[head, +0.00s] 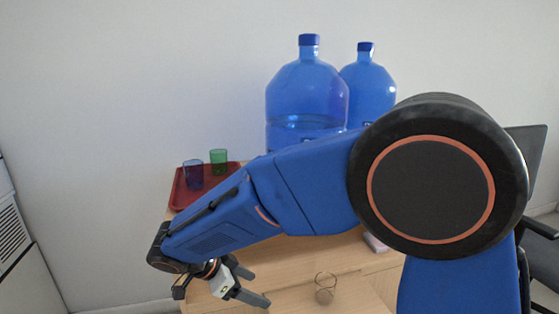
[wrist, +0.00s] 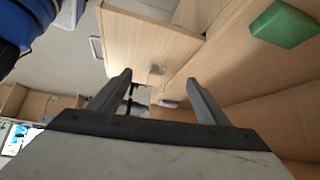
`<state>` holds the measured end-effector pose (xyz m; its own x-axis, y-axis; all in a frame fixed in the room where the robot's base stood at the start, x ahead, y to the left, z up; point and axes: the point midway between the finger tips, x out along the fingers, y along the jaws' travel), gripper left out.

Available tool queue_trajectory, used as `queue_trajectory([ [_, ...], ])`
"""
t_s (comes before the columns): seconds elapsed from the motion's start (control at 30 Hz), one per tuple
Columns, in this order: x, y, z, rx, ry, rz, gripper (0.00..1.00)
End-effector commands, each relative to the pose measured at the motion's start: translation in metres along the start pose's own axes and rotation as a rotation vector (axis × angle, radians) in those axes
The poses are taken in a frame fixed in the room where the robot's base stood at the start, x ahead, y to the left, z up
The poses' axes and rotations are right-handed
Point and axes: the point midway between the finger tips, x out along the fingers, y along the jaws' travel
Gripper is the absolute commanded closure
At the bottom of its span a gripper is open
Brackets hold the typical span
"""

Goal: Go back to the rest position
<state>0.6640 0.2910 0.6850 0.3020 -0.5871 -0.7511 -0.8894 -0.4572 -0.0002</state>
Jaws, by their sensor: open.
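My gripper (head: 260,288) is at the lower left of the head view, over the front of the wooden counter (head: 350,262). Its two fingers are apart, and nothing shows between them. In the wrist view its fingers (wrist: 160,77) also stand apart and empty. My blue arm crosses the middle of the head view and hides part of the counter.
A clear glass (head: 325,288) stands right of my gripper. A red tray (head: 179,197) carries a purple cup (head: 193,175) and a green cup (head: 218,161). Two blue water jugs (head: 306,100) stand behind my arm. The wrist view shows a green block (wrist: 284,24).

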Motion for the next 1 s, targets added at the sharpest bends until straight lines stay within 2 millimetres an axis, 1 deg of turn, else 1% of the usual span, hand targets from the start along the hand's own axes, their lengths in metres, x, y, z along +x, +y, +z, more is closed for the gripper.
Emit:
queue_trajectory([
  [0.07, 0.000, 0.000, 0.000, 0.000, 0.000, 0.000, 0.30],
  [0.33, 0.008, 0.008, -0.024, -0.046, -0.039, 0.018, 0.30],
  [0.57, 0.018, 0.021, -0.053, -0.106, -0.092, 0.035, 0.30],
  [0.77, 0.030, 0.041, -0.088, -0.183, -0.163, 0.043, 0.30],
  [0.87, 0.039, 0.057, -0.113, -0.238, -0.214, 0.038, 0.30],
  [0.9, 0.043, 0.065, -0.123, -0.263, -0.237, 0.033, 0.30],
  [1.0, 0.052, 0.086, -0.147, -0.327, -0.294, 0.012, 0.30],
])
